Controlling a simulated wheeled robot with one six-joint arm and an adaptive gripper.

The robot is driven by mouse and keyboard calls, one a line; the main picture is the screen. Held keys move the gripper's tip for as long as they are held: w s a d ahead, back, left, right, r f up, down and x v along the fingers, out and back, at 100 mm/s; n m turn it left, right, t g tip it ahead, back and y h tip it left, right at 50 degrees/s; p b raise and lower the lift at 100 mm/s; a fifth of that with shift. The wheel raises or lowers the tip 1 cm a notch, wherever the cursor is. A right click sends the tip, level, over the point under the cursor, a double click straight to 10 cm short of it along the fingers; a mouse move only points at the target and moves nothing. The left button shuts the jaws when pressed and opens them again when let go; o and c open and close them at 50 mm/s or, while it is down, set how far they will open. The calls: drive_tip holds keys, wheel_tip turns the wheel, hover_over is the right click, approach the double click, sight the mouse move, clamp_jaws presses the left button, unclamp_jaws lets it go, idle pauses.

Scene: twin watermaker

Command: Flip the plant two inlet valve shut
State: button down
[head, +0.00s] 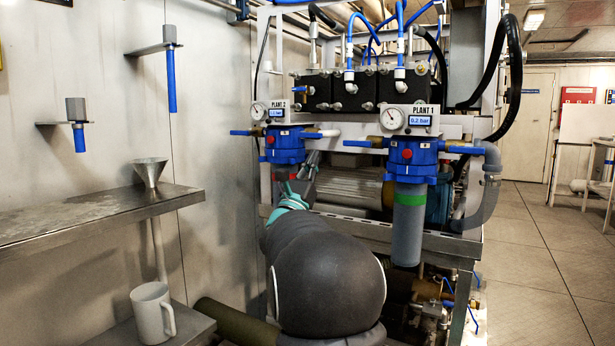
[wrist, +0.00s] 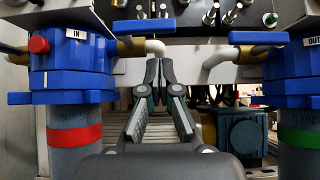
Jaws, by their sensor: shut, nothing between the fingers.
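The plant two filter housing (head: 285,145) is blue, with a red button and a red band below, under a gauge marked PLANT 2. In the wrist view the red-banded housing (wrist: 70,68) bears an IN label. A level blue lever (wrist: 143,26) runs right from it, above a brass fitting and white elbow. My gripper (wrist: 158,68) is shut and empty, its tips just below that elbow.
The plant one housing (head: 408,155) stands to the right, with its own blue levers. A green-banded housing with an OUT label (wrist: 295,75) is right of my gripper. A steel shelf (head: 90,215), a funnel (head: 150,172) and a white mug (head: 152,312) are at left. Open floor lies at right.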

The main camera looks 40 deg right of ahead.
sight(311, 135)
drive_tip(key=shift+a+r, duration=0.1)
drive_tip(key=shift+r, duration=1.3)
